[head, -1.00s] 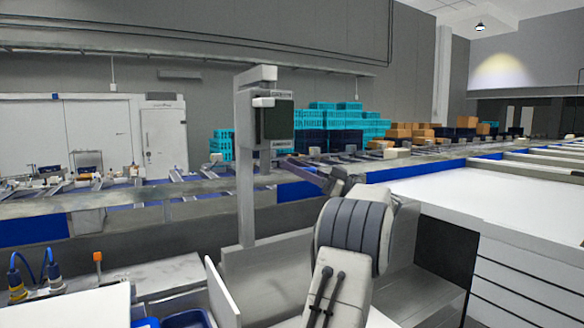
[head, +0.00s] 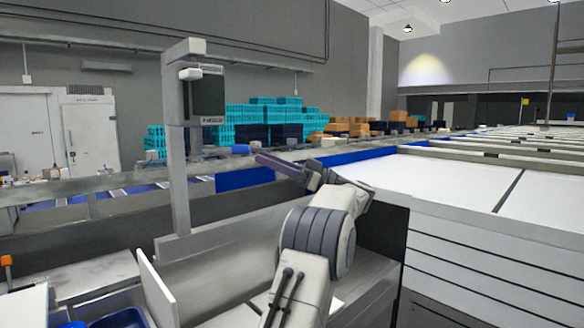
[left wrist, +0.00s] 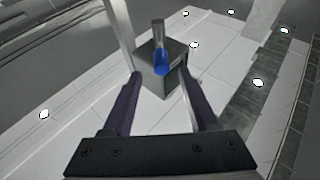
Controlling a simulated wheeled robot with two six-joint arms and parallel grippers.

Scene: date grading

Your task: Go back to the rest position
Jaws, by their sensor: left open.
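My left gripper (head: 278,164) is raised at the end of my bent arm in the middle of the head view, its dark fingers pointing left. In the left wrist view its two fingers (left wrist: 162,88) stand wide apart, with nothing held between them. Beyond the fingers there is a grey box-like post top with a blue-tipped cylinder (left wrist: 160,64), apart from the jaws. My right gripper is not in view.
A grey post with a dark screen (head: 207,97) stands left of my arm. A white panelled counter (head: 490,250) is at the right. A blue bin (head: 122,318) is at the lower left. Teal crates (head: 270,115) are stacked far behind the conveyor.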

